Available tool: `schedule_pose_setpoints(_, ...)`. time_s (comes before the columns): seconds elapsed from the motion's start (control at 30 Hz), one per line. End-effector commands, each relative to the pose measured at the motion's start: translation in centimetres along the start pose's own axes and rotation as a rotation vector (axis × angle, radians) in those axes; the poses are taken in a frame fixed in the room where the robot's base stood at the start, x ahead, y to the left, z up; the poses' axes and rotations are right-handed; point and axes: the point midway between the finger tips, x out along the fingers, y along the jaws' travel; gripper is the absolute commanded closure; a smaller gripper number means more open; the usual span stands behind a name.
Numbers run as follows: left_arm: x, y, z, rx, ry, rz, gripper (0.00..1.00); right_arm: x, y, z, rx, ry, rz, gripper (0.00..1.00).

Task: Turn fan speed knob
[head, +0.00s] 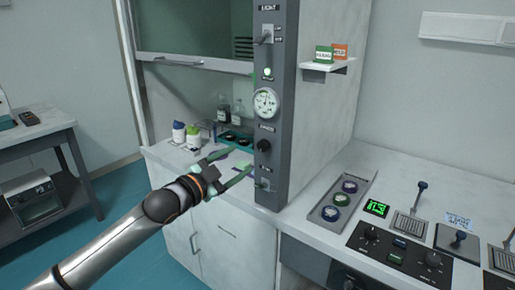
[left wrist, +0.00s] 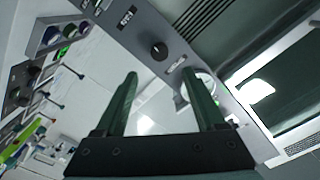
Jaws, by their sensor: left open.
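A black round knob (head: 264,143) sits on the grey control column (head: 277,100) of the fume hood, below a round white gauge. Its label is too small to read. In the left wrist view the knob (left wrist: 158,50) shows ahead, between and beyond the fingertips. My left gripper (head: 240,163) is open and empty, left of the column and a little below the knob. Its green fingers (left wrist: 160,85) spread wide in the wrist view and do not touch the knob. My right gripper is not in view.
The column also bears a gauge (head: 265,103), a green light (head: 267,72) and a switch (head: 265,36). Bottles (head: 193,135) and a teal tray stand in the hood, behind my left gripper. A console (head: 400,256) with knobs and levers is at right.

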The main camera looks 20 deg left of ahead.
Motion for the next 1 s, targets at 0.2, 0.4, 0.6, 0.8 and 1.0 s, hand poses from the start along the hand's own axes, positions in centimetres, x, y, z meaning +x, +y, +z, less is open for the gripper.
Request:
schedule_pose_setpoints(0.2, 3.9, -0.1, -0.1, -0.003, 0.001, -0.002, 0.28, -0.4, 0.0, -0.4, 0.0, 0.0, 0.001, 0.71)
schedule_pose_setpoints(0.4, 6.9, -0.1, -0.1, -0.001, 0.0, -0.001, 0.28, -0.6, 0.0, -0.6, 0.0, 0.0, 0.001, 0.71)
schedule_pose_setpoints(0.6, 8.7, 0.0, 0.0, -0.001, -0.001, 0.001, 0.28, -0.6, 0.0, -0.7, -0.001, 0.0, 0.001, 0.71)
schedule_pose_setpoints(0.8, 9.4, 0.0, 0.0, 0.0, -0.001, 0.0, 0.28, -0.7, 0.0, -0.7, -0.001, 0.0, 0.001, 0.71)
schedule_pose_setpoints(1.0, 9.4, 0.1, 0.0, 0.0, -0.001, 0.001, 0.28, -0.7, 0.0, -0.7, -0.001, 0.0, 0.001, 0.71)
